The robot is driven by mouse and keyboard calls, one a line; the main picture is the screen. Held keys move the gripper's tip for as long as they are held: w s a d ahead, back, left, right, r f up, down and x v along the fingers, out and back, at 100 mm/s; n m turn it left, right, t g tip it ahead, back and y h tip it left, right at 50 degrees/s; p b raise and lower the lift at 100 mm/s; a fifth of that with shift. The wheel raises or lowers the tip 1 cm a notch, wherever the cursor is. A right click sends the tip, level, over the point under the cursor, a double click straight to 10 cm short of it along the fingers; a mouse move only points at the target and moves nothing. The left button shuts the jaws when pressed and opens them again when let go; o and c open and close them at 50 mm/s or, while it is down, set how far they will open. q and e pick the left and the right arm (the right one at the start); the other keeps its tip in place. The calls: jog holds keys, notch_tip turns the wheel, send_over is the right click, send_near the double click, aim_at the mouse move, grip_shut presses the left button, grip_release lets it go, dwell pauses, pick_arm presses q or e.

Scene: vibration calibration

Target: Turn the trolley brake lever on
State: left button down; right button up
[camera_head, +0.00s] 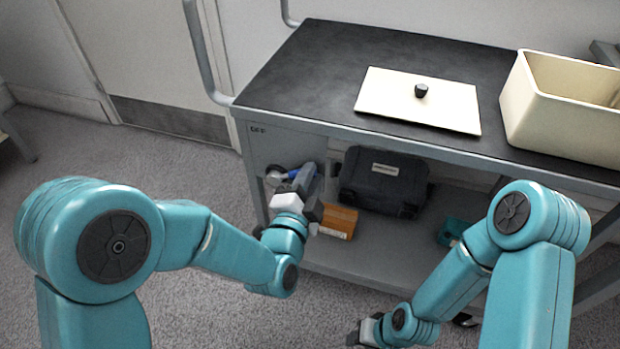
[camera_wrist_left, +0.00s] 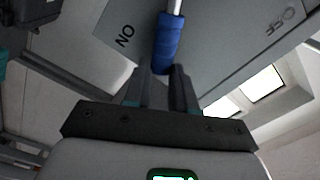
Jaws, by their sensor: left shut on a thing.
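The trolley (camera_head: 262,97) stands ahead of me with a black top and a grey frame. The brake lever (camera_head: 292,173) is at its left end panel; it has a silver rod and a blue grip. In the left wrist view the blue grip (camera_wrist_left: 168,45) sits between the fingertips of my left gripper (camera_wrist_left: 160,78), which is shut on it. In the head view my left gripper (camera_head: 306,178) partly hides the lever. An ON label (camera_wrist_left: 125,36) and an OFF label (camera_wrist_left: 284,20) appear upside down on the panel. My right gripper (camera_head: 360,333) is low, away from the lever; its fingers are unclear.
On the trolley top lie a cream plate (camera_head: 390,95) with a black knob (camera_head: 421,90) and a cream bin (camera_head: 560,122). The lower shelf holds a black case (camera_head: 383,180), an orange-brown box (camera_head: 339,220) and a teal item (camera_head: 452,231).

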pick_arm(q)
jog(key=shift+d, duration=0.1)
jog(key=c, duration=0.9)
grip_release()
jog(key=p+v, duration=0.1)
jog(key=v, duration=0.6)
jog(key=shift+s, duration=0.25)
